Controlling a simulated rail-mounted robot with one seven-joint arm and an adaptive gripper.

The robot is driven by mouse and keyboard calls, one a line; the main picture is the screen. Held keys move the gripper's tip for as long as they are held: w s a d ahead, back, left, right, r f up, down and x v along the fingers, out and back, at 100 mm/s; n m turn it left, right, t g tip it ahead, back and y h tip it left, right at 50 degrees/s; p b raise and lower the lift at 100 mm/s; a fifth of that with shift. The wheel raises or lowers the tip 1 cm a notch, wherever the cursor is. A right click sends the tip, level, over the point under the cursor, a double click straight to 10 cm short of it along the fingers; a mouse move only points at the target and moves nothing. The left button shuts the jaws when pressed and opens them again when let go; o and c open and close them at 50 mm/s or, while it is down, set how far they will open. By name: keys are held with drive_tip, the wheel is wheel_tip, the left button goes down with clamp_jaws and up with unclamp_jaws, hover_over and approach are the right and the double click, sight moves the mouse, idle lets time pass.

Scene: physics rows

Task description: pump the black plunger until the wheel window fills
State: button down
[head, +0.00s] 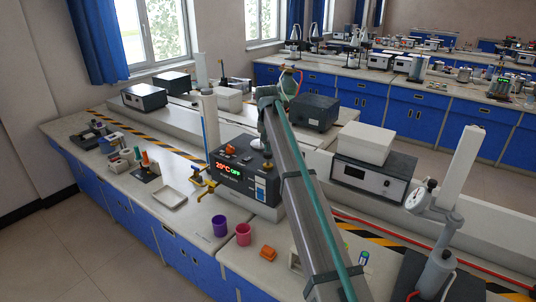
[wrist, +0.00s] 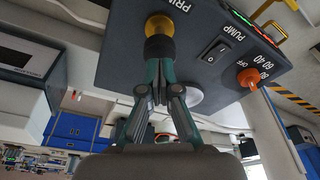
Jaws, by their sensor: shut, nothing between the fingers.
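The control box (head: 235,178) stands on the bench in the head view, with a lit display reading 20°C OFF. In the wrist view, the black plunger (wrist: 158,48) sits on a brass collar (wrist: 160,25) beside the lettering PRIM, which is cut off. My gripper (wrist: 159,72) is shut, with its fingertips together at the plunger's end. I cannot tell whether they touch it. A pale round disc (wrist: 195,97), partly behind the fingers, may be the wheel window; its fill cannot be made out.
The box also carries a PUMP rocker switch (wrist: 214,50) and an orange knob (wrist: 248,77). A purple cup (head: 219,226), a pink cup (head: 243,234) and an orange object (head: 267,253) stand in front. A grey instrument (head: 372,178) is to the right.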

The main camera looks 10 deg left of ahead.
sight(268, 153)
drive_tip(key=shift+f+b, duration=0.45)
drive_tip(key=shift+f, duration=1.2)
drive_tip(key=shift+r+p, duration=0.95)
drive_tip(key=shift+r, duration=1.1)
drive_tip(key=shift+f, duration=0.2)
